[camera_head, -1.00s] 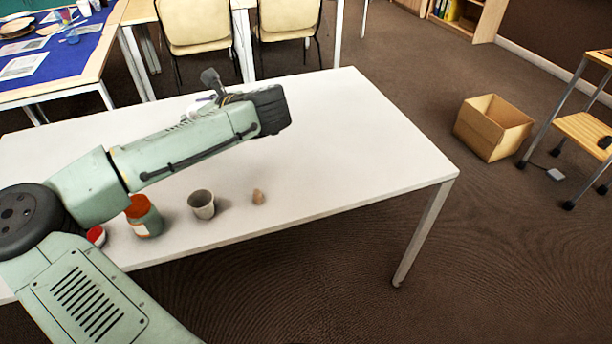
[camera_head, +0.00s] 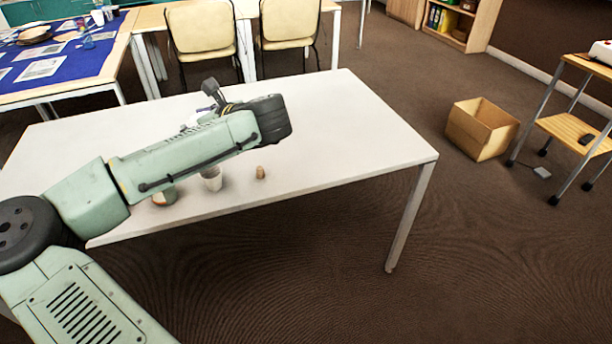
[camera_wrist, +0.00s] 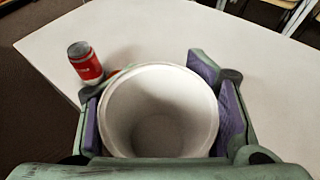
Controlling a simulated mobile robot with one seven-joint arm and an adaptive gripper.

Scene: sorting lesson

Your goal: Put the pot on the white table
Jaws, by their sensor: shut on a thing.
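The pot (camera_wrist: 160,113) is a round white vessel, seen from above into its empty inside in the wrist view. My gripper (camera_wrist: 150,88) is shut on it, with a purple finger pad on each side. In the head view my arm hides most of the gripper and the pot. The white table (camera_head: 340,125) lies under my arm and also fills much of the wrist view (camera_wrist: 265,85). Whether the pot touches the tabletop is unclear.
A red can (camera_wrist: 85,63) stands just left of the pot in the wrist view. A pale cup (camera_head: 212,180), a small brown object (camera_head: 260,172) and a partly hidden jar (camera_head: 165,197) stand near the front edge. The table's right half is clear. A cardboard box (camera_head: 482,132) is on the floor.

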